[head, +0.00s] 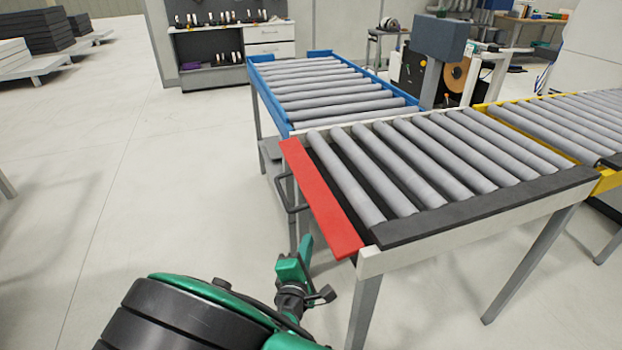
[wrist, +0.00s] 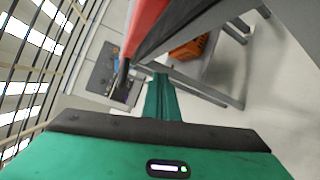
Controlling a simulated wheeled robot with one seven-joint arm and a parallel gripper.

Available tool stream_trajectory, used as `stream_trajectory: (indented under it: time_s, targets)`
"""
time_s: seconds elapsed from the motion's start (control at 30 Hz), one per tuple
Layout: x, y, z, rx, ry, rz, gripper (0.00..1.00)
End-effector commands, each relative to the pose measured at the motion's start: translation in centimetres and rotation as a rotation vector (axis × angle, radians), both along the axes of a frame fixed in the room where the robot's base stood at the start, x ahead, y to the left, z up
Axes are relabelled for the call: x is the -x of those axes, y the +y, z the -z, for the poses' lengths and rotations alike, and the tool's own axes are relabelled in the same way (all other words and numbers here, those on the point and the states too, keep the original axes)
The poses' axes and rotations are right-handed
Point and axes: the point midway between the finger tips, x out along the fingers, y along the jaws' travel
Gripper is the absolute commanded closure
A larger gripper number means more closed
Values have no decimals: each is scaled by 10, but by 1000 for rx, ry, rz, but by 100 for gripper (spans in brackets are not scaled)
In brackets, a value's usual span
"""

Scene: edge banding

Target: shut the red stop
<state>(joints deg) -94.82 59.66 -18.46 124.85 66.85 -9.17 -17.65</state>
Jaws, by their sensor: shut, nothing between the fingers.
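The red stop (head: 322,203) is a long red plate along the left end of the roller table (head: 480,210). Its broad face shows from above; I cannot tell its exact tilt. A dark bar handle (head: 290,196) sticks out from its outer left side. My green gripper (head: 306,242) is shut and empty, below and in front of the stop's near end, apart from the handle. In the wrist view, the gripper's fingers (wrist: 161,80) are together, the red stop (wrist: 146,22) is above them, and the dark handle (wrist: 122,78) is just left of the fingertips.
A blue-framed roller table (head: 325,90) stands behind, and a yellow-framed one (head: 560,120) joins at the right. A grey table leg (head: 363,305) stands right of my gripper. The floor to the left (head: 150,180) is clear. A workbench (head: 230,55) is at the back.

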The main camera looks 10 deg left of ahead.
Motion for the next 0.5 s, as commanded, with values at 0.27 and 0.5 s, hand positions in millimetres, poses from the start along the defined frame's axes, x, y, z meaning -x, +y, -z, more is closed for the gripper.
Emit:
stream_trajectory:
  time_s: [0.27, 0.5]
  targets:
    - [-22, 7, 27, 415, -246, -149, 100]
    - [-30, 18, 39, 767, -476, -264, 100]
